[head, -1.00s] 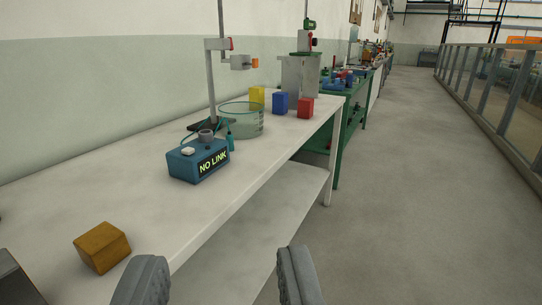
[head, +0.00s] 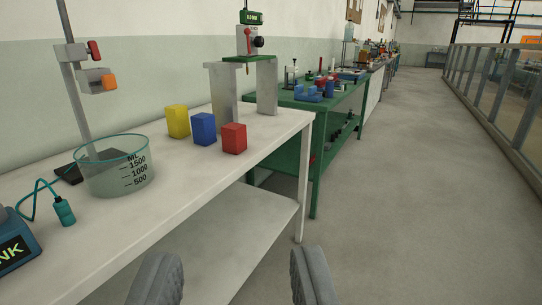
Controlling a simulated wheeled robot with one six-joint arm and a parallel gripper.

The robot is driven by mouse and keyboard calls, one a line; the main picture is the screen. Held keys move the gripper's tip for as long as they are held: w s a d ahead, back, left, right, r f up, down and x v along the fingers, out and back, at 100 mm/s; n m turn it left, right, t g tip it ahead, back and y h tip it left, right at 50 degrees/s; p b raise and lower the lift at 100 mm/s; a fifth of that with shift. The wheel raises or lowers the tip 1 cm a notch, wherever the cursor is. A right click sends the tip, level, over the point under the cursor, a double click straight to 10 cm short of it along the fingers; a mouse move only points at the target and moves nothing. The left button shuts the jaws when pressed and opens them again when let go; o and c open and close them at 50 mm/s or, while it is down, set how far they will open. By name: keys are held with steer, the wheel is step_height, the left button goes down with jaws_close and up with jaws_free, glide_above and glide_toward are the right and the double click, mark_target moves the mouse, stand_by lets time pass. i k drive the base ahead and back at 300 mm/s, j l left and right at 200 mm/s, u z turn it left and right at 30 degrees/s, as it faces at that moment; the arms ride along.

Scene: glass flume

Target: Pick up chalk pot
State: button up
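I cannot make out a chalk pot in the head view. My gripper (head: 235,275) shows at the bottom of the picture as two grey fingers set wide apart, open with nothing between them. It is in front of the white bench (head: 205,188), over its lower shelf and the floor. Small items on the green bench (head: 322,120) farther along, among them a blue thing (head: 313,92), are too small to tell for certain.
The white bench carries a glass beaker (head: 118,180), yellow (head: 177,121), blue (head: 203,129) and red (head: 233,138) blocks, a clamp stand (head: 78,85) and a grey press-like frame (head: 222,92). The aisle floor (head: 410,190) is clear, with glass panels (head: 510,100) at right.

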mark_target(330, 86)
steer(key=i+l, duration=2.65)
steer(key=i, duration=1.4)
